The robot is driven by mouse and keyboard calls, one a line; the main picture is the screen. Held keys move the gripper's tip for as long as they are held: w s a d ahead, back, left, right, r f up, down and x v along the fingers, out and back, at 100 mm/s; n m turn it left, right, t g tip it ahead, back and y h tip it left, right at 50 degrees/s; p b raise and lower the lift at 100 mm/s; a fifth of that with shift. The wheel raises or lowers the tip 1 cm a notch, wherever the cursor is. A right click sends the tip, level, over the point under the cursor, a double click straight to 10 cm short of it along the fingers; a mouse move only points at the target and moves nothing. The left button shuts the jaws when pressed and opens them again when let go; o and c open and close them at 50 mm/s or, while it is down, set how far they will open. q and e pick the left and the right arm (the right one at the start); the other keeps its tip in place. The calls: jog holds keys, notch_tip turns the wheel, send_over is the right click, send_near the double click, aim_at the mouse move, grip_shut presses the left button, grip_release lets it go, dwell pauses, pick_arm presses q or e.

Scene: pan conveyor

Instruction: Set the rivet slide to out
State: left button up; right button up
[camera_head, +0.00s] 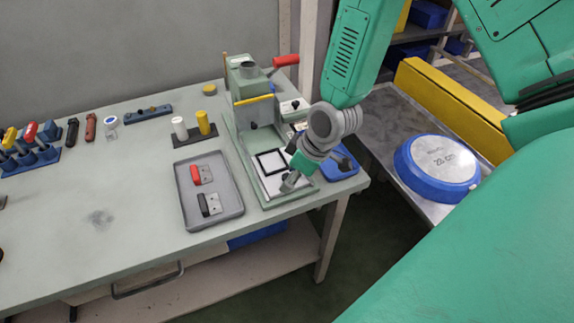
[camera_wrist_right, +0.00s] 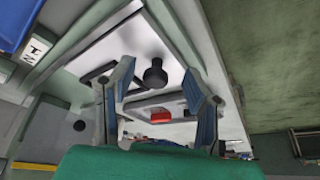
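The green rivet press (camera_head: 250,85) stands at the right end of the bench, with a red-handled lever on top. On its base lies a white slide plate (camera_head: 274,186) with a black square frame (camera_head: 271,162). My right gripper (camera_head: 292,178) is over the plate's right side. In the wrist view the right gripper (camera_wrist_right: 158,68) is open, its blue-padded fingers on either side of a black knob (camera_wrist_right: 154,76) on a white surface. I cannot tell whether the fingers touch it. In the head view the gripper hides much of that area. My left gripper is not in view.
A grey tray (camera_head: 222,219) with a red and a black part lies left of the press. A block with white and yellow pegs (camera_head: 203,124) stands behind it. A blue bin (camera_head: 340,170) is close right of the gripper. A blue-rimmed pan (camera_head: 438,165) sits on the metal conveyor.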

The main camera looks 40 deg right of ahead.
jog(key=shift+w, duration=0.15)
jog(key=shift+d+r, duration=0.1)
jog(key=shift+r, duration=0.25)
jog(key=v, duration=1.1)
jog(key=shift+s, duration=0.25)
jog(key=shift+d, duration=0.1)
jog(key=s+a+f+m+g+b, duration=0.1)
jog(key=s+f+m+b, duration=0.1)
jog(key=s+f, duration=0.3)
jog(key=s+a+f+m+g+h+b, duration=0.1)
jog(key=s+f, duration=0.5)
jog(key=f, duration=0.7)
jog(key=s+a+f+m+g+h+b, duration=0.1)
jog(key=s+a+f+m+b, duration=0.1)
jog(key=s+f, duration=0.4)
notch_tip(320, 180, down, 4)
jog(key=shift+a+f+m+b, duration=0.15)
jog(key=shift+a+m+b, duration=0.15)
jog(key=shift+b, duration=0.5)
